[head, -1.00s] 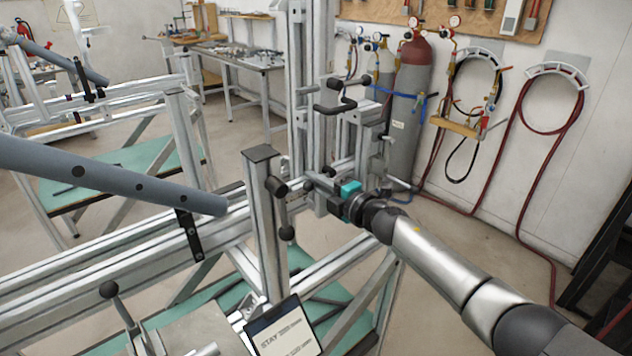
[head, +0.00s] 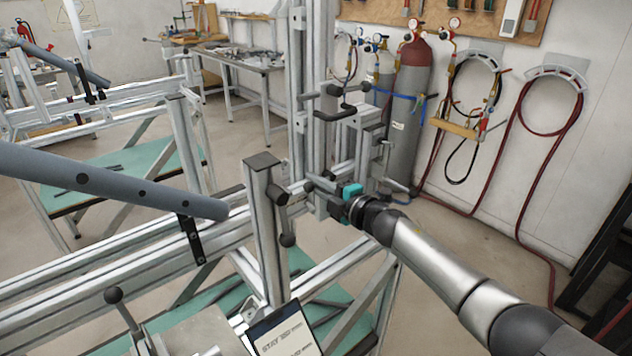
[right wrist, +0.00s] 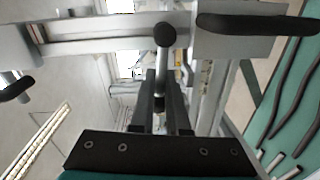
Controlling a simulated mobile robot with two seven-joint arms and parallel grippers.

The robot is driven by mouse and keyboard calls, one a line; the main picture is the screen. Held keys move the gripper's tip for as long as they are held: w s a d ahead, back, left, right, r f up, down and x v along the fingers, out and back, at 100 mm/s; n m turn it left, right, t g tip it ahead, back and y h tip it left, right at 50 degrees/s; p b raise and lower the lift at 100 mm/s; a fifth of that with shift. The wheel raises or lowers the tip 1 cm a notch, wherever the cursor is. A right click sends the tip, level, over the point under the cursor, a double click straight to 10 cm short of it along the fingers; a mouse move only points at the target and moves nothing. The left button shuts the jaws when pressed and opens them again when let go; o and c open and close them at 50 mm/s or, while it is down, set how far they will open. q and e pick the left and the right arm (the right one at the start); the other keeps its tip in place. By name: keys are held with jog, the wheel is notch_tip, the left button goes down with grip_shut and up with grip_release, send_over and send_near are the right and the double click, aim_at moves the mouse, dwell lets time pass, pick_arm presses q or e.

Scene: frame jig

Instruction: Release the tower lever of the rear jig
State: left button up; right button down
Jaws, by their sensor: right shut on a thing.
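My right gripper (head: 320,186) reaches in from the right, low beside the tower (head: 311,75) of the jig. In the right wrist view its two dark fingers (right wrist: 162,95) are closed around the metal shaft of a lever (right wrist: 162,72). The lever's round black knob (right wrist: 165,35) sticks out beyond the fingertips. In the head view the held lever is hard to make out among the fingers and the dark clamp parts. My left gripper is not in view.
A short square post (head: 264,215) with a dark cap stands close left of the gripper. A black crank handle (head: 343,108) is above it. A grey-blue tube (head: 110,180) crosses from the left. Gas cylinders (head: 408,115) stand behind.

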aim_at(324, 175)
jog(key=m+p, duration=0.1)
jog(key=r+m+p, duration=0.1)
jog(key=m, duration=0.1)
jog(key=shift+w+d+r, duration=0.15)
jog(key=shift+d+r, duration=0.05)
jog(key=shift+r, duration=0.1)
jog(key=shift+w+d+r+m+y+p, duration=0.2)
jog(key=shift+r+m+y+p, duration=0.15)
jog(key=shift+m+p, duration=0.65)
jog(key=c, duration=0.9)
grip_release()
jog(key=shift+s, duration=0.15)
jog(key=shift+s+d+r+p, duration=0.1)
jog(key=shift+s+d+p, duration=0.2)
jog(key=shift+s+d, duration=0.15)
jog(key=p+v, duration=0.2)
jog(key=v, duration=1.2)
jog(key=shift+r, duration=0.15)
